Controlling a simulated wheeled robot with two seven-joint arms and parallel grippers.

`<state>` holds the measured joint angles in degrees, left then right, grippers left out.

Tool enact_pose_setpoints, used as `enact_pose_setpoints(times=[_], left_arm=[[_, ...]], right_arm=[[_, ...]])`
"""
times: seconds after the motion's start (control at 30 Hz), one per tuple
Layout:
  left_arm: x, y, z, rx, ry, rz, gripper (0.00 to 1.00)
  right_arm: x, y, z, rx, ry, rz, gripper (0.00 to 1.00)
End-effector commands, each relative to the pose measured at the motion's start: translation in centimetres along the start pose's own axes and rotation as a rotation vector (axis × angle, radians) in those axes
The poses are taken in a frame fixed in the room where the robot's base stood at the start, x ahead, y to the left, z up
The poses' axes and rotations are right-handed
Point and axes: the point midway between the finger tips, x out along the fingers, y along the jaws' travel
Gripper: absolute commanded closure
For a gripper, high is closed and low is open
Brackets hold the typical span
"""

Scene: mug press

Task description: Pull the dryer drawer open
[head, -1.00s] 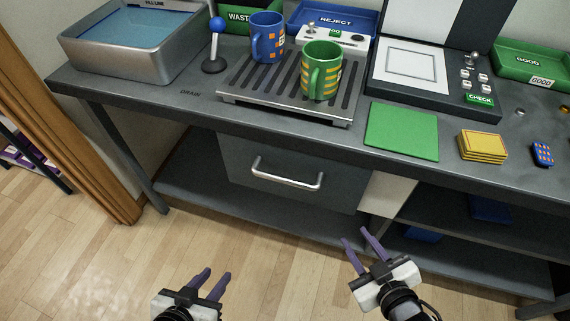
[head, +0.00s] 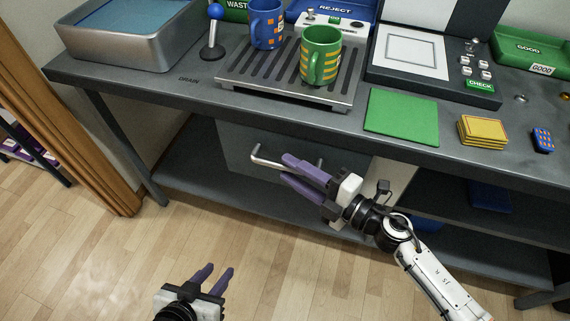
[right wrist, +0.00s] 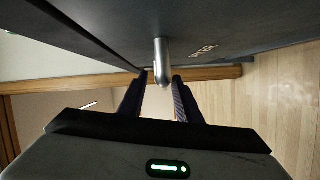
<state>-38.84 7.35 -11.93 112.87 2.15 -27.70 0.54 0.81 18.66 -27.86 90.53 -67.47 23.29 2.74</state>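The grey dryer drawer (head: 235,146) sits under the worktop and looks shut. Its silver bar handle (head: 266,160) shows at both ends, with the middle hidden behind my right gripper (head: 287,169). In the right wrist view the handle (right wrist: 162,62) lies between the finger lines of my right gripper (right wrist: 161,79), near the tips. The fingers are apart, with a gap on either side of the bar. Whether they touch it I cannot tell. My left gripper (head: 217,272) is open and empty, low over the floor.
The worktop (head: 215,92) above carries a drain rack (head: 255,80) with a blue mug (head: 264,25) and a green mug (head: 318,55). A lower shelf (head: 190,175) runs beneath the drawer. The floor in front is clear.

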Motion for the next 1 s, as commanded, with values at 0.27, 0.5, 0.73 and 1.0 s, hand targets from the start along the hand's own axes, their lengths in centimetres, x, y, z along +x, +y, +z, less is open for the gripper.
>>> enact_pose_setpoints(times=[0.27,0.5,0.73,1.0], left_arm=[[0.1,0.0,0.6,-0.001,-0.010,-0.001,0.69],[0.0,0.0,0.9,-0.002,-0.015,-0.001,0.69],[-0.1,0.0,0.8,-0.002,-0.014,0.000,0.69],[-0.1,0.0,0.5,-0.002,-0.008,0.000,0.69]], right_arm=[[2.6,0.0,0.0,0.002,-0.001,0.001,0.69],[2.7,0.0,0.0,0.002,-0.001,0.000,0.69],[2.6,0.0,0.0,0.002,-0.001,0.000,1.00],[2.7,0.0,-0.1,0.002,0.000,0.000,1.00]])
